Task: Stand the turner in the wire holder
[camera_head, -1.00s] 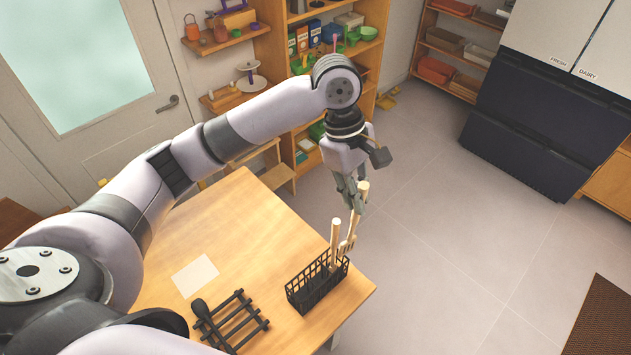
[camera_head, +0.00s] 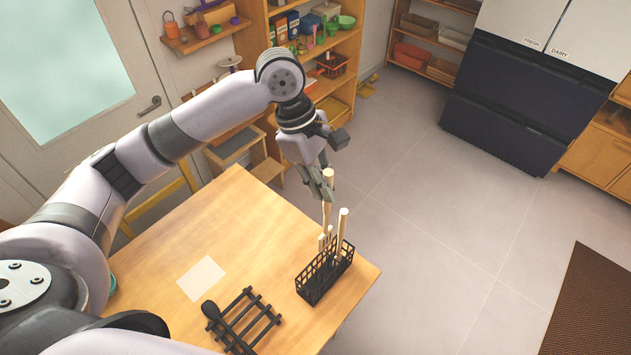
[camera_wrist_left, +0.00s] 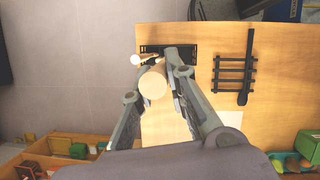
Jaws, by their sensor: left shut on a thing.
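The turner (camera_head: 326,213) has a pale wooden handle and hangs upright, handle up, in my left gripper (camera_head: 324,190). The left gripper is shut on its handle. Its slotted lower end is at the far rim of the black wire holder (camera_head: 311,291); I cannot tell whether it is inside or just above. Another wooden handle (camera_head: 342,226) stands in the holder, right of the turner. In the left wrist view, the round turner handle end (camera_wrist_left: 153,84) lies between the fingers and hides part of the holder (camera_wrist_left: 191,48). My right gripper is not in view.
A black slatted rack (camera_head: 238,325) with a dark spoon (camera_head: 211,311) lies left of the holder on the wooden table (camera_head: 225,235). A pale card (camera_head: 201,278) lies behind them. The holder stands near the table's right edge, with open floor beyond.

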